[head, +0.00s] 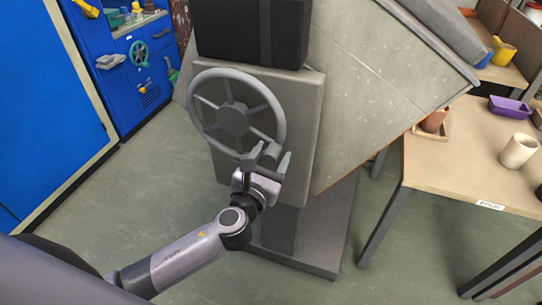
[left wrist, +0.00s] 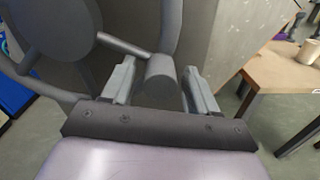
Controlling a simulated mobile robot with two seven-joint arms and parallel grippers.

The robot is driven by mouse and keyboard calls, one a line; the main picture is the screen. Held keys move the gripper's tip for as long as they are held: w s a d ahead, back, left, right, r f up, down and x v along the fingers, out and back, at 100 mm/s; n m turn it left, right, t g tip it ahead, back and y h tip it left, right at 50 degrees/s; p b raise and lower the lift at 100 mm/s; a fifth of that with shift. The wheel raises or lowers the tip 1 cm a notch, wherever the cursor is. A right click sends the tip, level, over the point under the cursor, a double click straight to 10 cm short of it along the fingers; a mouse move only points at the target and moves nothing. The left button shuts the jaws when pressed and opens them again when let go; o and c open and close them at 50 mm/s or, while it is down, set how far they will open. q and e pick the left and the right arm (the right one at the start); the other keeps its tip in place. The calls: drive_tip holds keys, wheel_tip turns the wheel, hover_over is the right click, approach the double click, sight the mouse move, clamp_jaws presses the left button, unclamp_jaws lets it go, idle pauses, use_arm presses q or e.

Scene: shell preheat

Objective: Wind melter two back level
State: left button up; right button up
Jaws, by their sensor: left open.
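A grey spoked handwheel (head: 232,118) is mounted on the grey front plate (head: 297,120) of a melter; it also shows in the left wrist view (left wrist: 68,25). The big grey melter body (head: 365,85) sits tilted behind the plate. My left gripper (head: 268,160) is at the wheel's lower right rim. Its jaws are open, with one finger on each side of the wheel's stubby crank knob (left wrist: 160,80). The knob lies between the fingers, with gaps visible in the left wrist view. My right gripper is not in view.
A wooden table (head: 455,180) stands at the right with a cream cup (head: 518,150), a purple tray (head: 509,106) and a brown pot (head: 434,121). A blue cabinet (head: 125,70) with another, teal wheel (head: 139,53) stands at the left back. The floor between is clear.

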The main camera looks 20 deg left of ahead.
use_arm(q)
drive_tip(key=shift+s, duration=0.1)
clamp_jaws()
drive_tip(key=shift+r, duration=0.1)
